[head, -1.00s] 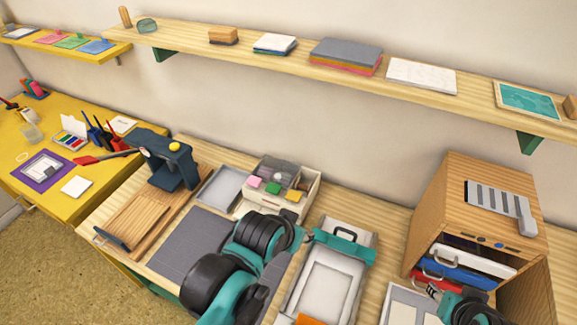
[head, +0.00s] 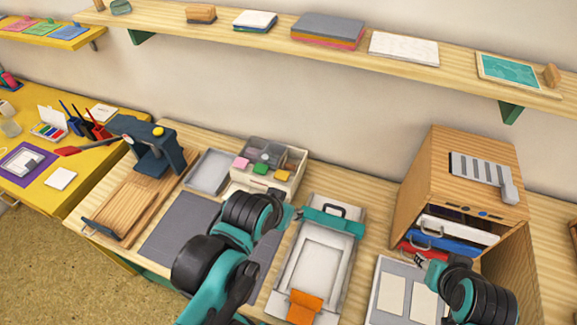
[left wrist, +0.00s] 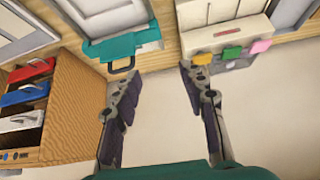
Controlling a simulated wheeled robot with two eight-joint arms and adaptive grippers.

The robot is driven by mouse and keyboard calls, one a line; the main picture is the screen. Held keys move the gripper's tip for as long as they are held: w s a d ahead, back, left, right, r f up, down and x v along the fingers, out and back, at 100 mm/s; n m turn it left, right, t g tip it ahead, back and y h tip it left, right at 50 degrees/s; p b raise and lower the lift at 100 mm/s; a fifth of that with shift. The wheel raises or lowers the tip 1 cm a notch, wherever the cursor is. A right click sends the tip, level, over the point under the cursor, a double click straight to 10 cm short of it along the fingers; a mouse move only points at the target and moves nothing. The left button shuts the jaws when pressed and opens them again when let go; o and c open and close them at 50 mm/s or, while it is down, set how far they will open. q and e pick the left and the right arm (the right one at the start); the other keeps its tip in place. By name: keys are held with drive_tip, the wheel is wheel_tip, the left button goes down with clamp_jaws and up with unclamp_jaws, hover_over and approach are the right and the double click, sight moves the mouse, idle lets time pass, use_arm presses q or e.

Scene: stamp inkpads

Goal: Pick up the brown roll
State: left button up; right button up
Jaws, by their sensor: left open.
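No brown roll can be picked out for certain. A small upright brown piece (head: 99,5) is cut by the top edge at the shelf's left end, and a tan rounded wooden piece (head: 552,75) stands at its right end; I cannot tell whether either is a roll. My left gripper (head: 290,214) is above the bench between the grey mat and the white press frame. In the left wrist view it is open and empty (left wrist: 155,78). My right gripper (head: 420,262) is by the wooden cabinet's front, its fingers too small to read.
The white frame (head: 281,275) with a teal clamp and orange tab lies between my arms. A compartment box (head: 296,180) with coloured blocks sits behind. The wooden cabinet (head: 408,205) has an open door. The long shelf (head: 350,58) runs above the bench.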

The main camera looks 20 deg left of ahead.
idle(0.5)
use_arm(q)
drive_tip(key=w+a+r+n+g+p, duration=0.1)
drive_tip(key=w+a+r+n+g, duration=0.1)
drive_tip(key=w+r+n, duration=0.4)
drive_tip(key=n+g+p, duration=0.3)
drive_tip(key=n+g, duration=0.2)
drive_tip(key=n, duration=0.8)
hover_over(291, 165)
drive_tip(key=f, duration=1.4)
drive_tip(key=shift+w+a+f, duration=0.1)
drive_tip(key=shift+a+f, duration=0.15)
drive_tip(key=shift+f, duration=0.45)
wheel_tip(291, 165, down, 2)
drive_tip(key=shift+b, duration=0.6)
drive_tip(key=f, duration=0.2)
drive_tip(key=f+b, duration=0.2)
drive_tip(key=f, duration=0.1)
drive_tip(key=shift+d+f, duration=0.25)
drive_tip(key=shift+f, duration=0.05)
drive_tip(key=shift+r, duration=0.1)
